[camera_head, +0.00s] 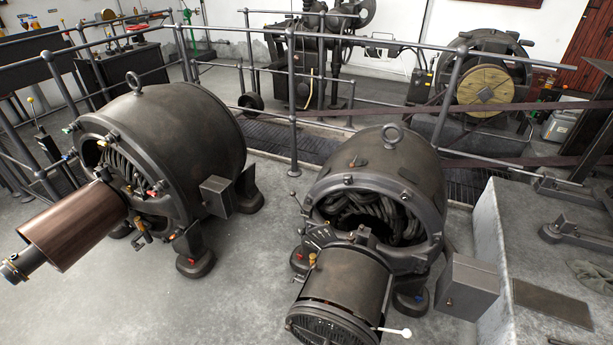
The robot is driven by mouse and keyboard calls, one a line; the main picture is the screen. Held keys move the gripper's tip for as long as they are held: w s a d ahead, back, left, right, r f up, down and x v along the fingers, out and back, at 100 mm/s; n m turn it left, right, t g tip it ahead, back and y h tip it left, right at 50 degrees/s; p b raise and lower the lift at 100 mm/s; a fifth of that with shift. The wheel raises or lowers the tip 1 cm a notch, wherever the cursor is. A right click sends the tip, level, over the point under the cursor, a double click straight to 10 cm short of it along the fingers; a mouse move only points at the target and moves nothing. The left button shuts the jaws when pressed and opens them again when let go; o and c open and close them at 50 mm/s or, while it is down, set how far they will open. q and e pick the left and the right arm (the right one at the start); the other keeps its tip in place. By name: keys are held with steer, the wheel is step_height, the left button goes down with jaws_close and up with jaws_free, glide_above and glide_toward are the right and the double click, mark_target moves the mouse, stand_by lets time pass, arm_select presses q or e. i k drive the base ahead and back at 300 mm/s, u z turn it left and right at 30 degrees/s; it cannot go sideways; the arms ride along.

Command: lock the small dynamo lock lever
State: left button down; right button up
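Two dark metal dynamos stand on the grey floor. The left dynamo (185,135) has a brown cylinder (75,226) sticking out toward the lower left. A lever with a white knob (404,333) sticks out to the right at the bottom of this drum. A thin lever with a ball end (294,197) stands at the right dynamo's left side. I cannot tell which part is the lock lever or whether it is locked. Neither of my grippers is in view.
Grey pipe railings (292,110) run behind and left of the dynamos. A concrete block (495,235) stands at the right, close to a grey box (467,287). Larger machines with a wooden pulley (484,90) stand behind. The floor between the dynamos (245,265) is clear.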

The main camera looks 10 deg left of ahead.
mark_target(292, 193)
steer(key=k, duration=0.45)
steer(key=u, duration=1.6)
steer(key=i, duration=1.05)
steer(key=z, duration=2.55)
